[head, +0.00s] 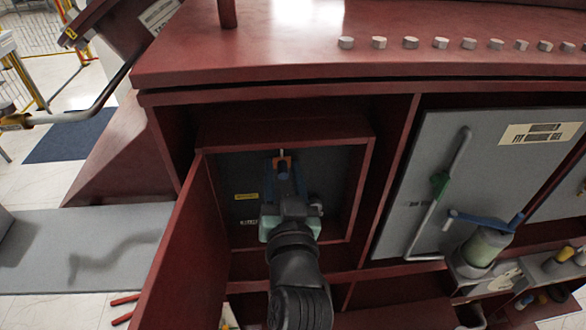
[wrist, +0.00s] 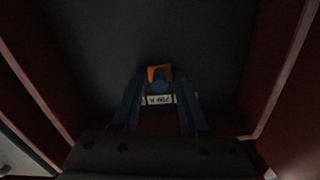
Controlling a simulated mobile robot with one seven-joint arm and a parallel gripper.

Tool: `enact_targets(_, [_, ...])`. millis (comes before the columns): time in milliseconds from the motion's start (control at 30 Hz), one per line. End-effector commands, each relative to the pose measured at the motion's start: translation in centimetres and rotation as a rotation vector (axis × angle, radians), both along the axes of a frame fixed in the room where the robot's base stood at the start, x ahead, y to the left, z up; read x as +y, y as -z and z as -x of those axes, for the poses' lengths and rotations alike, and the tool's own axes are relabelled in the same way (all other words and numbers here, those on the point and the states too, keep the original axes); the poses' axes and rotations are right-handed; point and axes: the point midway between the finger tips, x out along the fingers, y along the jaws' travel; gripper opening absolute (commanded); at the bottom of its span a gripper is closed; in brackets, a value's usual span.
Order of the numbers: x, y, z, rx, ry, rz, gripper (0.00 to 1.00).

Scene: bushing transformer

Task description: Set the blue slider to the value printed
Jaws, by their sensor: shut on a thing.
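My gripper (head: 283,170) reaches into an open red cabinet compartment (head: 360,190), close to its dark grey back panel (head: 235,170). An orange piece (wrist: 159,70) sits right at the fingertips. A white label (wrist: 159,99) with dark print shows between the fingers, too dim to read surely. The slider's track and scale are mostly hidden or dark.
The compartment's red door (head: 180,255) stands open at the left. A yellow label (head: 246,196) is on the panel left of my gripper. To the right is a grey panel (head: 400,160) with a bent metal rod (head: 452,165). The red walls leave little room sideways.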

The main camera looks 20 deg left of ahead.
Motion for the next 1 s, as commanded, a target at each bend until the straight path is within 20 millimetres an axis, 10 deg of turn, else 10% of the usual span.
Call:
enact_targets(167, [0.1, 0.1, 0.0, 0.002, -0.002, -0.001, 0.00])
enact_targets(200, [0.1, 0.1, 0.0, 0.002, -0.002, -0.001, 0.47])
enact_targets(233, [0.0, 0.1, 0.0, 0.002, -0.001, -0.001, 0.52])
enact_targets(667, [-0.1, 0.1, 0.2, 0.000, 0.000, 0.002, 0.52])
enact_targets(1000, [-2.0, 0.5, 4.8, 0.001, 0.001, 0.003, 0.52])
